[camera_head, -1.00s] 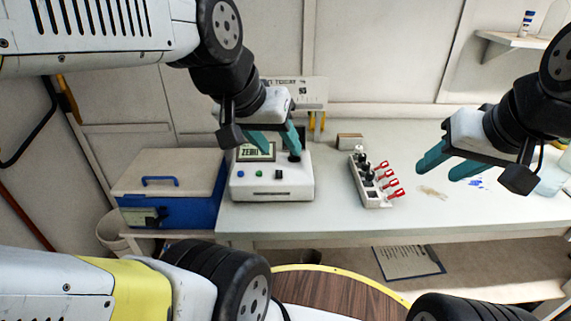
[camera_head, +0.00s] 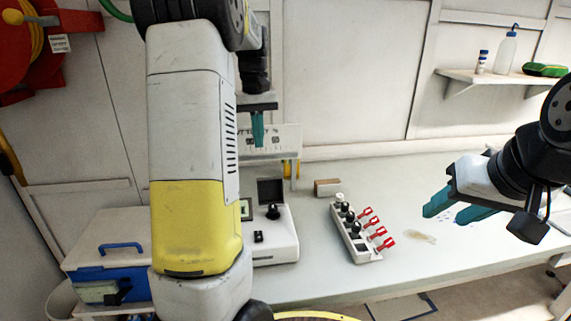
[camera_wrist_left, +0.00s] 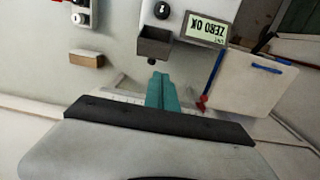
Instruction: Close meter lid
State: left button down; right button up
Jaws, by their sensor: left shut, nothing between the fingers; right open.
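The white meter (camera_head: 280,240) stands on the bench, its left side hidden behind my left arm. Its dark square lid (camera_head: 270,190) stands raised at the back, behind a black knob (camera_head: 272,211). The left wrist view shows the lid (camera_wrist_left: 154,43) and, beside it, the screen (camera_wrist_left: 206,30) with upside-down "ZERO OK". My left gripper (camera_head: 258,144) is shut and empty, fingers pointing down, above and behind the lid. In the wrist view its fingertips (camera_wrist_left: 160,78) are close to the lid; contact is unclear. My right gripper (camera_head: 446,215) is open and empty over the bench's right side.
A blue box with a pale top (camera_head: 105,240) is left of the meter. A rack with red levers (camera_head: 355,235) and a small cardboard box (camera_head: 327,187) are to the right. A sign (camera_head: 272,138) stands behind the meter. The bench is clear between meter and rack.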

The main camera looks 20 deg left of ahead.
pick_arm(q)
jog(key=w+f, duration=0.1)
jog(key=w, duration=0.1)
send_over(270, 190)
jog(key=w+a, duration=0.2)
jog(key=a, duration=0.1)
notch_tip(270, 190, down, 10)
jog(key=shift+a+r, duration=0.15)
jog(key=shift+a, duration=0.05)
jog(key=shift+w, duration=0.1)
